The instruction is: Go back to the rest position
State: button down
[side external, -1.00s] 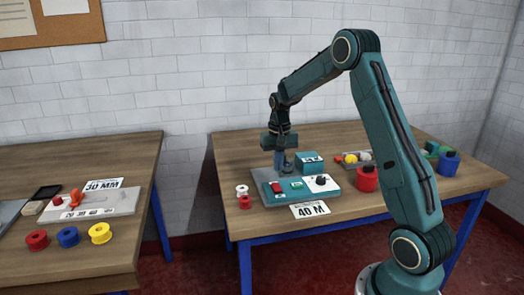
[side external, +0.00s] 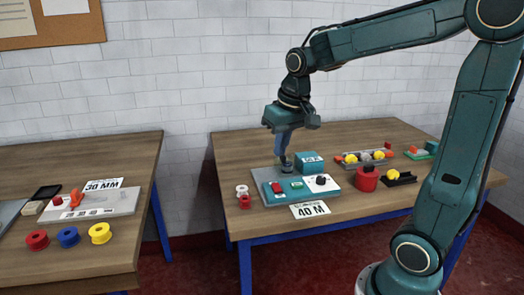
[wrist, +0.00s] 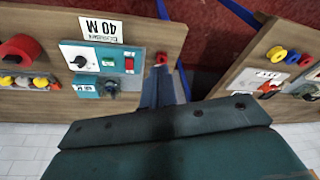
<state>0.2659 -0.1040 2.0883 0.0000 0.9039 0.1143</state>
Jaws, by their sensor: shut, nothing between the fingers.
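My gripper (side external: 281,154) is shut and empty, pointing down above the teal and grey machine (side external: 268,196) on the right table. In the side view its fingertips appear just over the small dark round post (side external: 287,167) at the machine's back; I cannot tell the exact gap. The wrist view shows the narrow fingers (wrist: 164,84) together, beside the machine (wrist: 97,57).
The left table (side external: 90,262) holds coloured spools and a "30 MM" card (side external: 103,185). A brick wall stands behind.

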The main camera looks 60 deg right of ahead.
jog(key=s+a+n+t, duration=0.1)
jog(key=s+a+n, duration=0.1)
jog(key=s+a, duration=0.2)
jog(key=s+a+n+t, duration=0.1)
jog(key=s+a, duration=0.4)
jog(key=s, duration=0.6)
jog(key=shift+r+n+t+y, duration=0.4)
jog(key=shift+r+n, duration=0.05)
jog(key=shift+n, duration=0.25)
jog(key=shift+w, duration=0.1)
